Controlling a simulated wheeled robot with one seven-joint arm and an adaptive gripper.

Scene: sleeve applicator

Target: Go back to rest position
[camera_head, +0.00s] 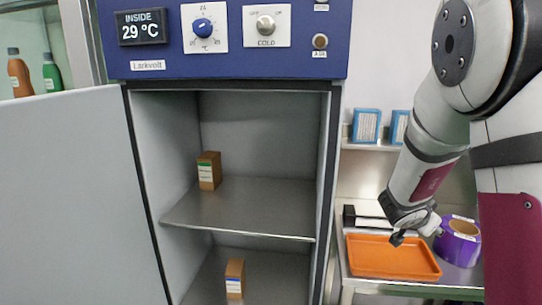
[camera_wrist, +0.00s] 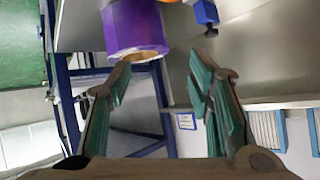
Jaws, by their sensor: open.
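My gripper (camera_head: 398,238) is at the right in the head view, above the right part of the orange tray and left of a purple roll (camera_head: 460,240). In the wrist view my gripper (camera_wrist: 163,85) shows its two green-padded fingers spread apart with nothing held between them. The purple roll also shows in the wrist view (camera_wrist: 136,28), beyond the fingertips. My arm comes down from the upper right in the head view.
An open cabinet holds a brown box (camera_head: 208,171) on its upper shelf (camera_head: 250,205) and another (camera_head: 235,279) below. Its grey door (camera_head: 70,200) stands open at left. An orange tray (camera_head: 390,258) lies on the side table. Blue boxes (camera_head: 366,126) stand on a shelf behind.

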